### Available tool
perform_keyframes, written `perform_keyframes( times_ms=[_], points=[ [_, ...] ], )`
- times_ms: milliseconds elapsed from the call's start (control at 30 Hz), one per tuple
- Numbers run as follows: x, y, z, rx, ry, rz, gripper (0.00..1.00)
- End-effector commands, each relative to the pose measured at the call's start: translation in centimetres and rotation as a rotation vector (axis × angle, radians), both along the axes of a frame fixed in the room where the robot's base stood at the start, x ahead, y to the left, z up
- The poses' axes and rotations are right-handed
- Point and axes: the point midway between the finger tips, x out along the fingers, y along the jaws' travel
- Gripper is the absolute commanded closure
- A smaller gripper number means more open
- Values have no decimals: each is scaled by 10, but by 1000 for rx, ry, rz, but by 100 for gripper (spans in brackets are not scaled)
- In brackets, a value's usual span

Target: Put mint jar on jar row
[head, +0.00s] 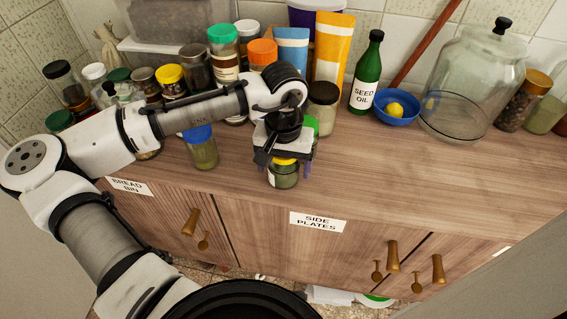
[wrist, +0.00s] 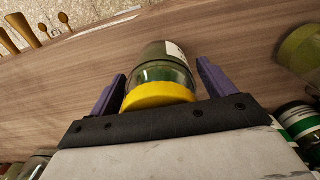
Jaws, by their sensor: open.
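A glass jar with a yellow lid and dark green contents (head: 284,177) stands on the wooden counter near its front edge. It carries a white label that I cannot read, so I cannot tell if it is the mint jar. My gripper (head: 288,170) points down over it, open. In the wrist view the jar (wrist: 164,68) is between the two purple fingers of my gripper (wrist: 162,72), with a gap on each side. Several jars with mixed lids, such as a yellow-lidded one (head: 171,82), form a group at the back left; it may be the jar row.
A blue-lidded jar (head: 202,150) stands left of my gripper. A dark-lidded jar (head: 323,106) and a green-lidded jar (head: 312,124) stand close behind it. A seed oil bottle (head: 366,75), blue bowl (head: 396,108) and large glass jar (head: 473,85) are rightward. The front right counter is clear.

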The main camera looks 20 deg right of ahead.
Motion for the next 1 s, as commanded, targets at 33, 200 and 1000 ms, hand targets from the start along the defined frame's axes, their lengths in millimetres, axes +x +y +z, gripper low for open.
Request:
perform_keyframes(
  times_ms=[33,200,1000],
  points=[
    [1,0,5,0,-2,1,18],
    [1,0,34,-2,-3,1,18],
    [0,-1,122,-3,-1,-1,18]
  ],
)
